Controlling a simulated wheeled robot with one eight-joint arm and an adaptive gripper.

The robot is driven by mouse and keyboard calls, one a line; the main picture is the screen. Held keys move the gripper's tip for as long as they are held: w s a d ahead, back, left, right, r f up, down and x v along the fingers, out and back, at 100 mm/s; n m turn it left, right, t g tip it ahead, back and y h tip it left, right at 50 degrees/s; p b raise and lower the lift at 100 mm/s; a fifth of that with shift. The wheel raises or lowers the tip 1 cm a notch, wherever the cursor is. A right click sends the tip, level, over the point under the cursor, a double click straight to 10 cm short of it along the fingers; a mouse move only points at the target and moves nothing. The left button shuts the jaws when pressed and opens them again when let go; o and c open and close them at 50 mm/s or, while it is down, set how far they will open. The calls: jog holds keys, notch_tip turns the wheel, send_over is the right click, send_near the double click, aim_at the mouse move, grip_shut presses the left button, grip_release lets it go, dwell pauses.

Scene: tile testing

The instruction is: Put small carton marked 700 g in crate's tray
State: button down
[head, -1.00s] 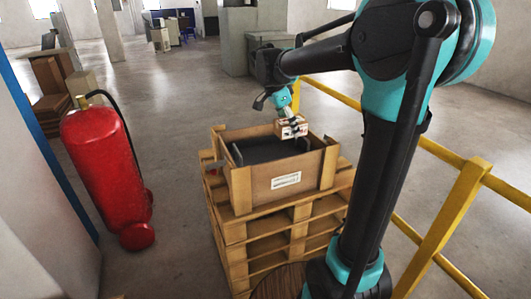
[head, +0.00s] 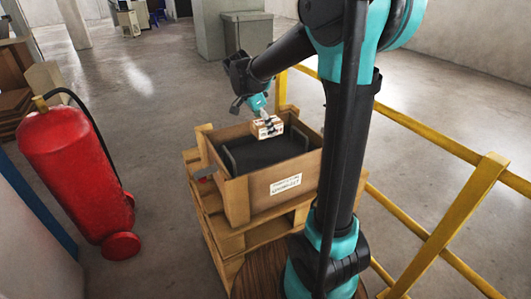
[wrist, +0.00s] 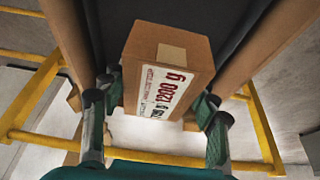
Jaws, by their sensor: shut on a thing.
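My gripper (wrist: 156,98) is shut on a small brown carton (wrist: 168,52). In the head view the carton (head: 267,128) hangs from my gripper over the back part of the wooden crate (head: 235,200). A dark grey tray (head: 262,156) with raised side handles lies inside the crate and looks empty. The carton appears above the tray, but the exact gap cannot be told.
The crate stands on stacked wooden pallets (head: 225,243). A red fire extinguisher (head: 70,170) stands at the left. A yellow railing (head: 440,235) runs along the right. Open floor lies behind the crate.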

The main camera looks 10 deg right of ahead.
aim_at(254, 130)
notch_tip(254, 130, down, 12)
jog(key=shift+f, duration=0.1)
dwell(0.5)
jog(key=shift+c, duration=2.3)
grip_release()
jog(key=v, duration=1.2)
jog(key=shift+s, duration=0.1)
